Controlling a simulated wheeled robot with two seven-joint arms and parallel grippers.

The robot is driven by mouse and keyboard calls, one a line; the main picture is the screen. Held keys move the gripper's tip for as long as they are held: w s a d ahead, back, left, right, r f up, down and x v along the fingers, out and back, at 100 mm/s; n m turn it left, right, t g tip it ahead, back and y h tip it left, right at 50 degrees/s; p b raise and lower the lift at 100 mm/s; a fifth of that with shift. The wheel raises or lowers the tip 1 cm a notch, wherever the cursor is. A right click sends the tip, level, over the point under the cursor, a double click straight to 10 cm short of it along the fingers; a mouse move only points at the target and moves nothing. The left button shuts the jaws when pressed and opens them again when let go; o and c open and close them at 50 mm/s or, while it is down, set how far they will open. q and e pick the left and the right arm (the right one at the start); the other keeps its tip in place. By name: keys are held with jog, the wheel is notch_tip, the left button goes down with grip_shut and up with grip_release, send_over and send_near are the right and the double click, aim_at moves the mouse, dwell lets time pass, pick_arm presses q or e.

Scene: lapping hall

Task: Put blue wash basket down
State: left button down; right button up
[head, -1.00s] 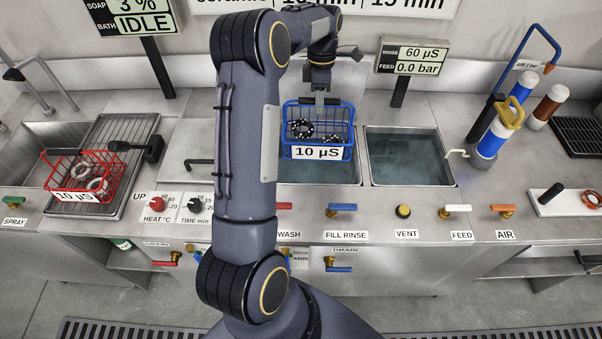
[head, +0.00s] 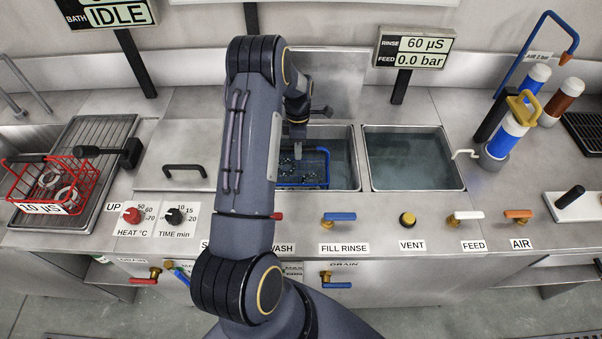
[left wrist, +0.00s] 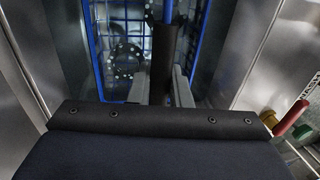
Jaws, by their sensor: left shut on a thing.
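The blue wash basket (head: 318,170) hangs low inside the left of the two open sinks (head: 345,172), its rim below the counter top. Dark ring-shaped parts lie in it; they show in the left wrist view below the handle. My left gripper (head: 298,135) is above the basket, shut on its handle. In the left wrist view the two grey fingers (left wrist: 160,85) clasp the dark grip of the blue handle (left wrist: 168,12). My arm hides the basket's left part in the head view. Whether the basket touches the sink floor cannot be told. My right gripper is not in view.
A second sink (head: 410,160) with water is to the right. A red basket (head: 58,185) with rings sits on the draining rack (head: 100,150) at left. A closed lid with a handle (head: 183,168) lies beside my arm. Valve levers (head: 340,217) line the front edge.

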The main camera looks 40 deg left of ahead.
pick_arm(q)
jog(key=b, duration=0.3)
send_over(298, 176)
notch_tip(298, 176, down, 7)
jog(key=shift+d+f, duration=0.1)
jog(key=shift+f, duration=0.1)
jog(key=c, duration=1.3)
grip_release()
jog(key=shift+c, duration=0.2)
